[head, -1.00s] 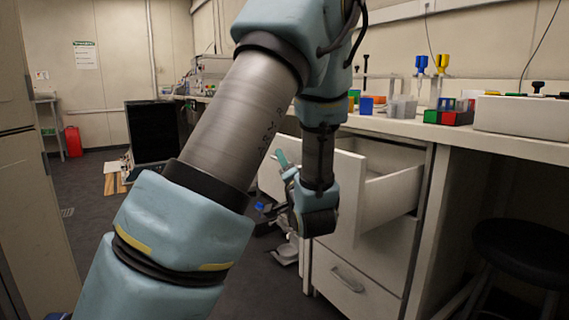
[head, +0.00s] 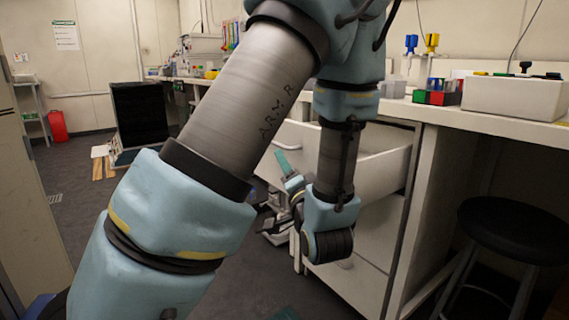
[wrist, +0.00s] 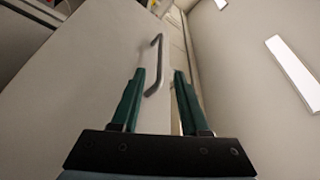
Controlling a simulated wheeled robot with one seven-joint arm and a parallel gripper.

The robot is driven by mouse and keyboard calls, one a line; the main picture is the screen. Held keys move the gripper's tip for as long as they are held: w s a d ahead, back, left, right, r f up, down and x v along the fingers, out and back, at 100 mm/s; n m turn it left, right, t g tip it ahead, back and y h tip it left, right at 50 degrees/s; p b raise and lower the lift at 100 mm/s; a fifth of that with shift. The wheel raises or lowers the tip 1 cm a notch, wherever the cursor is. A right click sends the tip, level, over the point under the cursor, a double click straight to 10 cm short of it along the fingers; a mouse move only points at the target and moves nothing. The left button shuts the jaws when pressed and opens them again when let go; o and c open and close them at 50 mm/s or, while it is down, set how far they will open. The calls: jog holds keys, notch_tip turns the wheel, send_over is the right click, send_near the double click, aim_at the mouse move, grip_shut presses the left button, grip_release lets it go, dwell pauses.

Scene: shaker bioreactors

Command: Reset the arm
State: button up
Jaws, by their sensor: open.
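My gripper shows in the wrist view (wrist: 160,76) with its two green fingers spread apart and nothing held between them. A grey bar handle (wrist: 157,62) on a pale drawer front (wrist: 95,80) appears between and beyond the fingertips. I cannot tell how far it is from them. In the head view, my arm crosses the middle and bends down in front of the open drawer (head: 385,165). One teal finger (head: 284,162) shows left of my wrist; the rest of the gripper is mostly hidden.
The counter (head: 480,122) runs along the right with a white box (head: 515,98) and coloured blocks (head: 436,97) on it. A black stool (head: 515,230) stands at the lower right. A dark panel (head: 140,115) stands at the back left. Floor at the left is fairly clear.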

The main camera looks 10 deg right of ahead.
jog(key=w+a+f+n+g+h, duration=0.3)
jog(key=w+a+f+n+g, duration=0.15)
jog(key=f+g, duration=0.5)
jog(key=s+a+f+n+g, duration=0.1)
jog(key=s+a+n+g, duration=0.4)
jog(key=s+a+g, duration=0.65)
notch_tip(320, 180, up, 27)
jog(key=s+a+t+p, duration=0.2)
jog(key=p, duration=2.6)
jog(key=shift+s+a, duration=0.15)
jog(key=shift+s, duration=0.2)
